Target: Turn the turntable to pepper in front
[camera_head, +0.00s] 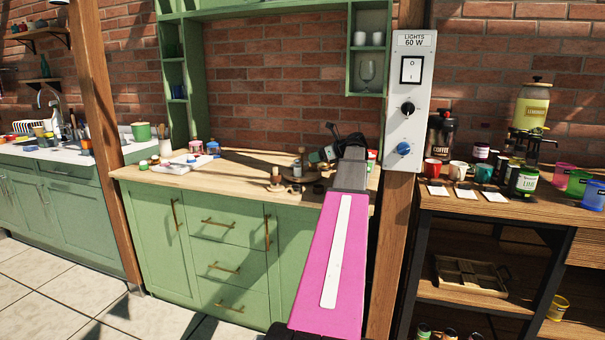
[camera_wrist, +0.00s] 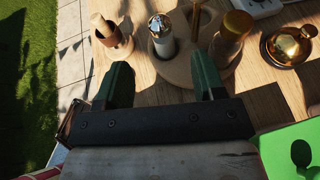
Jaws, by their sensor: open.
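The turntable, which looks like a light wooden disc (camera_wrist: 183,72), sits on the wooden counter and is partly cut off in the wrist view. A pale shaker with a shiny metal top (camera_wrist: 161,38) stands on it between my fingers' lines. A brown-capped jar (camera_wrist: 232,35) stands to its right and a wooden-looking container (camera_wrist: 105,30) to its left. I cannot tell which one is the pepper; no label is readable. In the head view small containers (camera_head: 298,168) show beside my gripper (camera_head: 322,156). My gripper (camera_wrist: 161,82) is open and empty, its dark green fingers just short of the containers.
A gold domed object (camera_wrist: 287,45) lies right of the turntable. A green panel (camera_wrist: 290,148) is at the lower right. In the head view jars (camera_head: 205,148) and a paper (camera_head: 183,166) occupy the counter's left. A light-switch post (camera_head: 410,100) stands close to my arm's right.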

